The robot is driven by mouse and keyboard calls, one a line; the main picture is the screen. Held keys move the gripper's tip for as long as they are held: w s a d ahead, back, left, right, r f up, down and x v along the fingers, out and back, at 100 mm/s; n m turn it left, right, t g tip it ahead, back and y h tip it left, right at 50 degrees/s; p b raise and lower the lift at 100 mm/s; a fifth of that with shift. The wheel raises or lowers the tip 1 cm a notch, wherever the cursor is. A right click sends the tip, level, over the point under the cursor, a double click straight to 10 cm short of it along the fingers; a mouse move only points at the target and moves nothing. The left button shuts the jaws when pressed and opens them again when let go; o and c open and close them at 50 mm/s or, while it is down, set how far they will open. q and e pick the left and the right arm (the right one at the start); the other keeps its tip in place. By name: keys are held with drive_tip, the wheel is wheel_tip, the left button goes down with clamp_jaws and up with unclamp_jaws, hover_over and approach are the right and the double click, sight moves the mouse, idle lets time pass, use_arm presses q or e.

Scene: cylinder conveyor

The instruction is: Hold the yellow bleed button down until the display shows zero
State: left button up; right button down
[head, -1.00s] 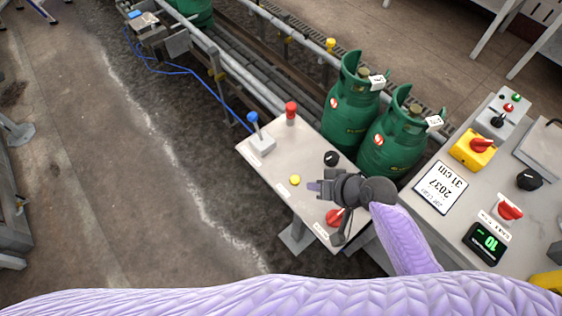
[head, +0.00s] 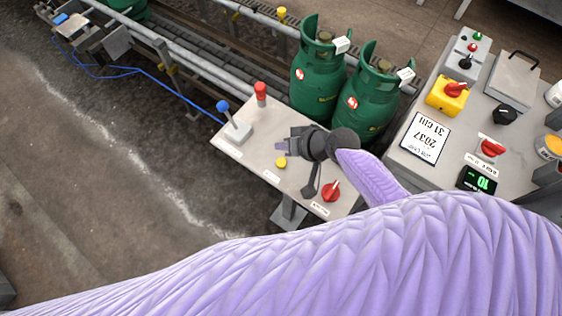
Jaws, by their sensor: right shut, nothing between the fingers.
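The yellow bleed button (head: 281,162) is a small round button on the pale control panel (head: 262,178) in the middle of the head view. My right gripper (head: 283,146) is shut and empty. In the picture its fingertips lie just above the button, and I cannot tell their height over the panel. The button is uncovered and no contact shows. The black display (head: 479,180) with green digits is at the right and appears upside down; it seems to read 10. My left gripper is not in view.
The panel also carries a blue-topped lever (head: 233,121), a red button post (head: 260,94) and a red knob (head: 331,191). Two green cylinders (head: 318,75) (head: 368,98) stand behind it on the conveyor. A yellow switch box (head: 445,97) sits on the right-hand desk.

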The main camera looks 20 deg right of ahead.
sight(284, 164)
wheel_tip(284, 164, down, 6)
drive_tip(key=b, duration=0.5)
drive_tip(key=shift+f, duration=0.2)
idle(1.3)
drive_tip(key=shift+f+b, duration=0.35)
drive_tip(key=shift+f, duration=0.05)
